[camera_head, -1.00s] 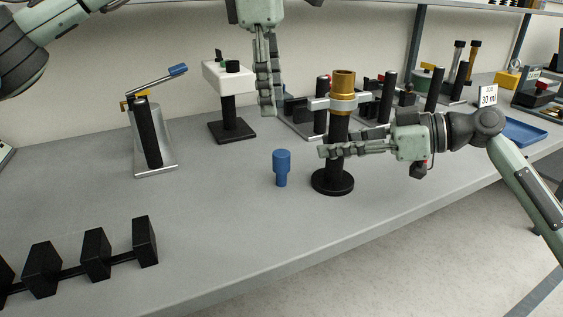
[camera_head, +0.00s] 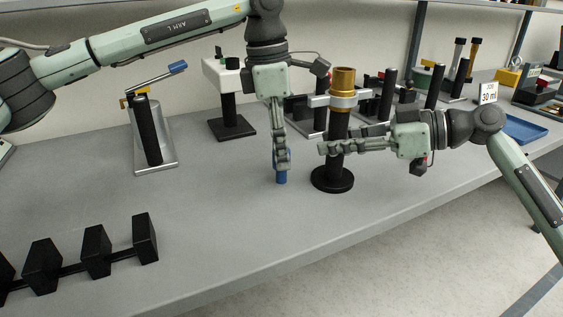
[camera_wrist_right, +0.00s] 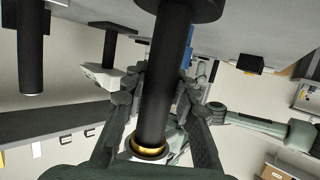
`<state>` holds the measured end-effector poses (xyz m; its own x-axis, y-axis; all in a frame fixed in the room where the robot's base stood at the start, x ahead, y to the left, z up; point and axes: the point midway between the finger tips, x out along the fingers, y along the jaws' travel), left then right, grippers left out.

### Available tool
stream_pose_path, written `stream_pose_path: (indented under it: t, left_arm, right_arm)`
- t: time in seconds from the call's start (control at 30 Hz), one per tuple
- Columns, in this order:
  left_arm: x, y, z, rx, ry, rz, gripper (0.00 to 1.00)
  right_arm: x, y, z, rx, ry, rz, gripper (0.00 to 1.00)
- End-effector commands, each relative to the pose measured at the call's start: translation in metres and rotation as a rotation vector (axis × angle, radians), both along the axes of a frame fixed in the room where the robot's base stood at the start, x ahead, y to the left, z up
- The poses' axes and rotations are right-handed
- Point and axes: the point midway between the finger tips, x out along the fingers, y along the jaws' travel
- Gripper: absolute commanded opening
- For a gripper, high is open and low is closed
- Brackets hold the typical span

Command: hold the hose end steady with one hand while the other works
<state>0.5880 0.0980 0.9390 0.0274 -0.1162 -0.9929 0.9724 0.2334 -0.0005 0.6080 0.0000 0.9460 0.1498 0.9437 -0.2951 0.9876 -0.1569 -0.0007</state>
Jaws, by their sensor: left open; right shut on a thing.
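The black upright hose (camera_head: 339,125) stands on a round black base (camera_head: 332,180). A brass fitting (camera_head: 343,80) tops it above a grey clamp (camera_head: 341,101). My right gripper (camera_head: 328,148) is shut on the hose below the clamp, reaching in from the right. In the right wrist view the hose (camera_wrist_right: 167,75) runs between the fingers, its brass end (camera_wrist_right: 149,148) low in the picture. My left gripper (camera_head: 281,163) points down, open, with its fingers at the blue stepped plug (camera_head: 281,179), left of the hose. The fingers hide most of the plug; contact is unclear.
A lever stand (camera_head: 155,140) and a white-topped stand (camera_head: 222,75) are behind on the left. A row of black blocks (camera_head: 96,252) is at the front left. A blue tray (camera_head: 522,130) is at the far right. The front middle bench is clear.

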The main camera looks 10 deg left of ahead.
Motion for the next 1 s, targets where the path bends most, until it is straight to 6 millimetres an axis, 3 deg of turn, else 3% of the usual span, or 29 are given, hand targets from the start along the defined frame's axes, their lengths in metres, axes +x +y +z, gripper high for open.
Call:
stream_pose_path:
  t: [0.1, 0.37, 0.77, 1.0]
  left_arm:
    - [0.0002, -0.0009, -0.0103, -0.001, 0.000, 0.001, 0.53]
    - [0.0004, -0.0010, -0.0122, -0.001, 0.000, 0.001, 0.52]
    - [0.0005, -0.0009, -0.0118, -0.001, -0.001, 0.001, 0.02]
    - [0.0007, -0.0010, -0.0105, -0.002, -0.001, 0.001, 0.00]
  right_arm:
    - [0.0000, 0.0001, -0.0008, -0.001, 0.001, 0.000, 0.00]
    - [0.0001, 0.0001, -0.0008, -0.001, 0.001, 0.000, 0.00]
    - [0.0002, 0.0000, -0.0006, -0.001, 0.001, 0.000, 0.00]
    - [0.0002, 0.0000, -0.0006, -0.001, 0.001, 0.000, 0.00]
